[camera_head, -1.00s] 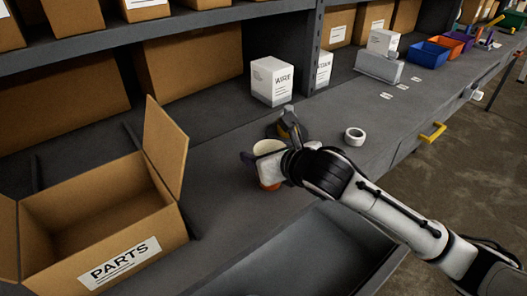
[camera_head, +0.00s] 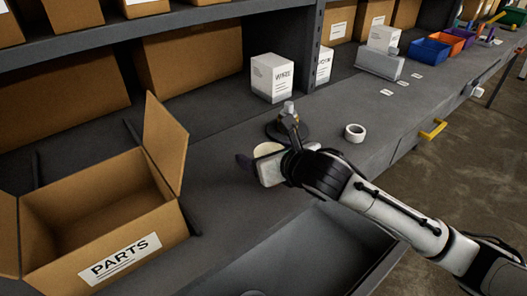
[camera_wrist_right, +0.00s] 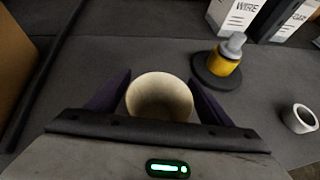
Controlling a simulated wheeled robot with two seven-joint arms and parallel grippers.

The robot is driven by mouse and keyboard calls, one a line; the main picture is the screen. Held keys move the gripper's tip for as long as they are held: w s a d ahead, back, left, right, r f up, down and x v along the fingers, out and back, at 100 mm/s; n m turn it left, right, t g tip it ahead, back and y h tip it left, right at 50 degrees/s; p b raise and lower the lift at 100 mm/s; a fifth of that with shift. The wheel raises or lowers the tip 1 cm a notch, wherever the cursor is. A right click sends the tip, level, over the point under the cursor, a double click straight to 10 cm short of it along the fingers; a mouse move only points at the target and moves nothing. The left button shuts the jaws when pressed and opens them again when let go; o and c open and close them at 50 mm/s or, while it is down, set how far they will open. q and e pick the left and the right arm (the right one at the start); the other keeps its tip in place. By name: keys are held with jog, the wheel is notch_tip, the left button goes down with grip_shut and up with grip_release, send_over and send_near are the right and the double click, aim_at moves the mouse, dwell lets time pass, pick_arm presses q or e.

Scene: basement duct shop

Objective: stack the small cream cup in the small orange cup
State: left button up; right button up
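The small cream cup (camera_head: 268,149) shows only as a pale rim above my right gripper (camera_head: 259,161) in the head view. In the right wrist view the cream cup (camera_wrist_right: 160,97) stands between the two dark purple fingers of my right gripper (camera_wrist_right: 160,86), which appear to press on its sides. I look into its empty inside. The small orange cup is hidden in both current views, so I cannot tell how deep the cream cup sits in it. My left gripper is not in view.
A yellow-and-grey object on a dark round base (camera_wrist_right: 222,65) stands close behind the gripper. A white tape roll (camera_head: 355,134) lies to the right. An open PARTS box (camera_head: 110,225) is at left, white WIRE box (camera_head: 272,78) behind, an open drawer (camera_head: 310,255) in front.

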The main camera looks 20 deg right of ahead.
jog(key=shift+r, duration=0.2)
jog(key=v, duration=1.2)
jog(key=shift+r, duration=0.45)
jog(key=shift+s+a+f, duration=0.1)
jog(key=shift+s, duration=0.05)
